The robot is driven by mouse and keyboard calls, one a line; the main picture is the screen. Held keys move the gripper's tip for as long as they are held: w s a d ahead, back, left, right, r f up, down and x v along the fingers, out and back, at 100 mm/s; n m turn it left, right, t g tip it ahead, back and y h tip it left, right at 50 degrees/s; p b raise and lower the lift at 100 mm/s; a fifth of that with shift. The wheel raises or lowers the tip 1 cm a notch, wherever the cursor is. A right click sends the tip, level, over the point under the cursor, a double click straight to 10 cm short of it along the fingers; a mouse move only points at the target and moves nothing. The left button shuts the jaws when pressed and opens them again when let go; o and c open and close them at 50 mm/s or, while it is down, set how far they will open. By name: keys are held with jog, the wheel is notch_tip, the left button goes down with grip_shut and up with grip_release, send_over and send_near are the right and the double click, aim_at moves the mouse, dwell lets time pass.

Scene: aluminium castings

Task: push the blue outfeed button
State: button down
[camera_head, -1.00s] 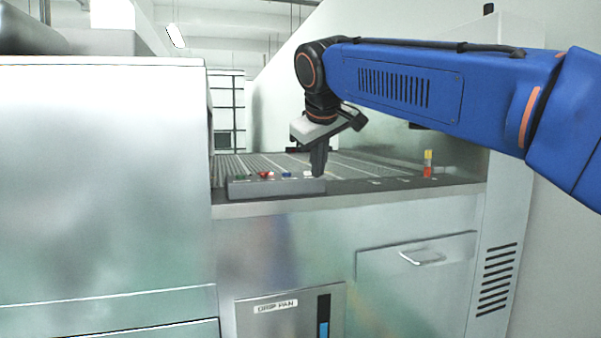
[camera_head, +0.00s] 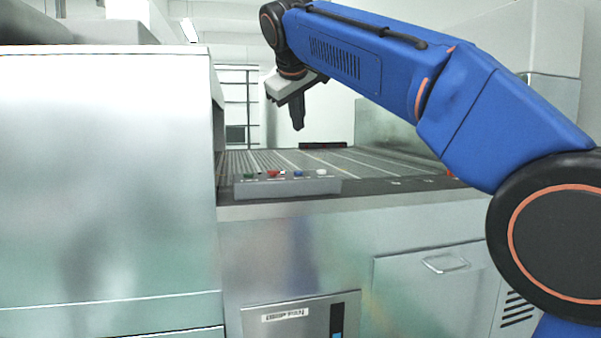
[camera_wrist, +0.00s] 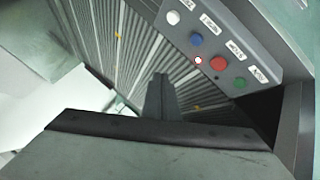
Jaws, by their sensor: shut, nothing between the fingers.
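The blue button (camera_head: 298,173) sits on a grey button box (camera_head: 262,188) at the conveyor's front edge, between a red button (camera_head: 273,174) and a white button (camera_head: 321,172). A green button (camera_head: 249,176) is at the left end. The wrist view also shows the blue button (camera_wrist: 196,40), with the red, white and green ones in the same row. My gripper (camera_head: 298,127) is shut and empty, pointing down. In the head view it appears above the blue button, apart from it. In the wrist view the fingers (camera_wrist: 160,82) are over the ribbed belt, to the side of the box.
The ribbed conveyor (camera_head: 345,162) runs behind the box. A large metal housing (camera_head: 105,180) stands at left. A cabinet with a drip pan panel (camera_head: 290,318) and a handle (camera_head: 446,263) is below. The air around the gripper looks clear.

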jog(key=shift+f, duration=0.1)
send_over(298, 176)
jog(key=shift+f, duration=4.35)
jog(key=shift+f, duration=0.85)
jog(key=shift+r, duration=0.85)
jog(key=shift+r, duration=2.55)
